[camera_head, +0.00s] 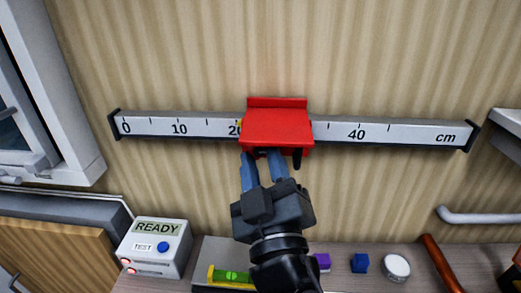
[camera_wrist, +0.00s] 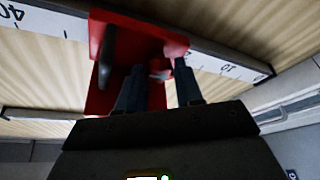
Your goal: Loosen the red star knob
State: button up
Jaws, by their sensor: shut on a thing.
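A red sliding carriage (camera_head: 278,128) sits on the white ruler rail (camera_head: 400,133), just right of the 20 mark. It also shows in the wrist view (camera_wrist: 125,32). My gripper (camera_head: 262,156) reaches up to the carriage's underside from below. In the wrist view its fingers (camera_wrist: 160,72) are closed in under the carriage, with a small part between their tips. The red star knob cannot be made out clearly; the fingers and carriage largely hide it where the grip is. A dark rounded part (camera_wrist: 106,52) stands beside the fingers under the carriage.
A READY box (camera_head: 155,247) with a blue button stands at lower left. A green level (camera_head: 232,276), purple block (camera_head: 322,262), blue block (camera_head: 360,263), white round piece (camera_head: 396,267) and red-brown rod (camera_head: 440,262) lie on the bench. The rail is clear both sides.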

jog(key=shift+d+r+n+g+y, duration=0.1)
jog(key=shift+n+g+y, duration=0.45)
jog(key=shift+n, duration=1)
jog(key=shift+d+r+n+g+y, duration=0.1)
jog(key=shift+n+g+y, duration=0.4)
jog(key=shift+n, duration=1.05)
jog(key=o, duration=1)
jog(key=shift+o, duration=0.2)
jog(key=shift+r, duration=0.1)
jog(key=shift+s, duration=0.1)
